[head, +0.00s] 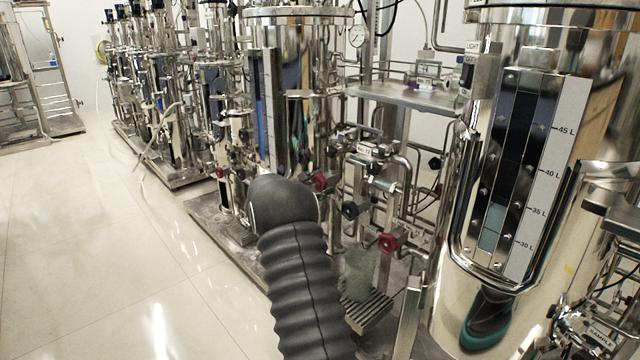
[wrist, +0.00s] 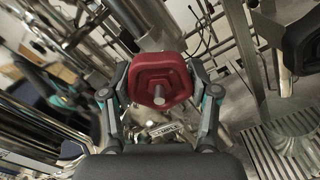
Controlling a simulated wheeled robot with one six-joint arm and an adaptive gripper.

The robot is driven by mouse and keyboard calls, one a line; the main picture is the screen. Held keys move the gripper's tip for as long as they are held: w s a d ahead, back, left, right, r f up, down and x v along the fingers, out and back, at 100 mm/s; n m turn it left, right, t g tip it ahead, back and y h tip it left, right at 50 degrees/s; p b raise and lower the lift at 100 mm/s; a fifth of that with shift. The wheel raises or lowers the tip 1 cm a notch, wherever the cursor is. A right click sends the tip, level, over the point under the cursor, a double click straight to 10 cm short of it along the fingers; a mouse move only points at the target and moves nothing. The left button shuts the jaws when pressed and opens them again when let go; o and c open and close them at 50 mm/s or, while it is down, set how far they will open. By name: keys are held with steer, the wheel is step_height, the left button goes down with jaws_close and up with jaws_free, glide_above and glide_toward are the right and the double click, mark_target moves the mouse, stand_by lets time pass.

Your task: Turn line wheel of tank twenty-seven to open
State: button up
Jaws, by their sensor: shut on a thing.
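In the wrist view a dark red wheel (wrist: 160,82) with a pale central stem sits between the fingers of my gripper (wrist: 160,88). The fingers press on its left and right sides. A small tag lies just below the wheel, tilted and not surely readable. In the head view my dark ribbed arm reaches to the middle skid and hides my gripper. A red wheel (head: 320,182) shows just right of the arm's end; I cannot tell if it is the held one. I see no tank number.
Another red wheel (head: 388,242) is lower right on the pipework. A large steel tank (head: 450,290) with a litre scale stands close at right. More skids line the back left. The pale floor (head: 90,260) at left is clear. A black knob (wrist: 300,45) is right in the wrist view.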

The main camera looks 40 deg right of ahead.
steer(key=shift+r, duration=0.1)
steer(key=o, duration=1.2)
steer(key=shift+a, duration=0.1)
steer(key=a, duration=0.8)
steer(key=s+a, duration=0.1)
steer(key=a, duration=0.2)
steer(key=shift+a, duration=0.4)
